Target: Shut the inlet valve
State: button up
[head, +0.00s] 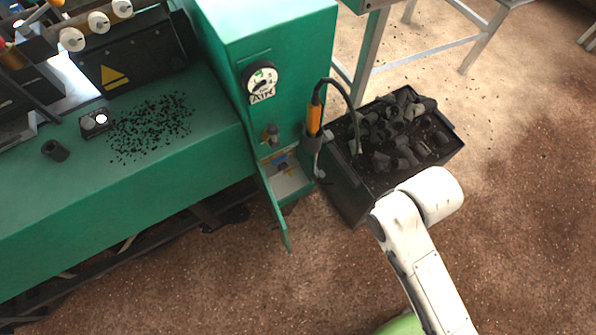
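The green cabinet (290,50) stands at the centre, with a round dial gauge (262,77) on its front above a small label. My white arm is at the lower right, apart from the cabinet. My gripper does not show.
A black crate (345,196) full of dark plugs stands right of the cabinet. An orange-handled tool (314,118) with a black cable hangs on the cabinet's right side. Black crumbs and one dark plug (55,150) lie on the green bench (60,210).

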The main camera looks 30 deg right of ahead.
aim_at(274, 161)
jog(key=k+l, duration=0.1)
jog(key=i+l, duration=0.15)
jog(key=l, duration=0.15)
jog(key=i+l, duration=0.15)
jog(key=l, duration=0.2)
jog(key=i+l, duration=0.15)
jog(key=l, duration=0.15)
jog(key=i+l, duration=0.15)
jog(key=l, duration=0.15)
jog(key=u, duration=0.05)
